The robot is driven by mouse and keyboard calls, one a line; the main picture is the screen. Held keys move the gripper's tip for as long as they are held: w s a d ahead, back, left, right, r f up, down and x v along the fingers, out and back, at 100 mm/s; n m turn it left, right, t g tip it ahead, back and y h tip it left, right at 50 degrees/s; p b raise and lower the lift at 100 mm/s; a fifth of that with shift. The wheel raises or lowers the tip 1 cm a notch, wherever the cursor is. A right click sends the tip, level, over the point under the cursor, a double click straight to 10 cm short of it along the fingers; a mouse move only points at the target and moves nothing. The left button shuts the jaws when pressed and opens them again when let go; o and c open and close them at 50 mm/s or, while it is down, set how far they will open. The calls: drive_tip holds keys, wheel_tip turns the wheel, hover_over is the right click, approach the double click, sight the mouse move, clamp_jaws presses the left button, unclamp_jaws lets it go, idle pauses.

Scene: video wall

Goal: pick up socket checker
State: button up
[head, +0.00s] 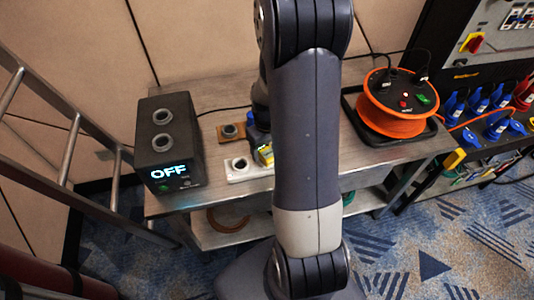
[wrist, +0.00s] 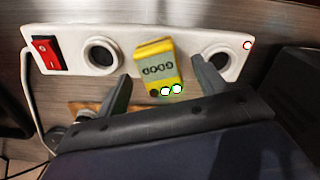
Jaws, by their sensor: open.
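The socket checker (wrist: 157,65) is a small yellow block with a grey label reading GOOD and two lit lamps on its lower end. It sits on the middle of a white power strip (wrist: 228,44), apparently plugged into it. In the head view the checker (head: 265,155) shows just left of my arm, partly hidden. My gripper (wrist: 160,72) is open, with one finger on each side of the checker and a visible gap at both. In the head view my arm hides most of the gripper.
The strip has a red switch (wrist: 46,52) and round sockets. On the metal bench (head: 210,95) stand a black box reading OFF (head: 168,140), a wooden board with a socket (head: 221,134) and an orange cable reel (head: 390,118). A ladder (head: 70,150) leans at left.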

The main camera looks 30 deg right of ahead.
drive_tip(key=shift+f, duration=1.05)
drive_tip(key=shift+c, duration=0.5)
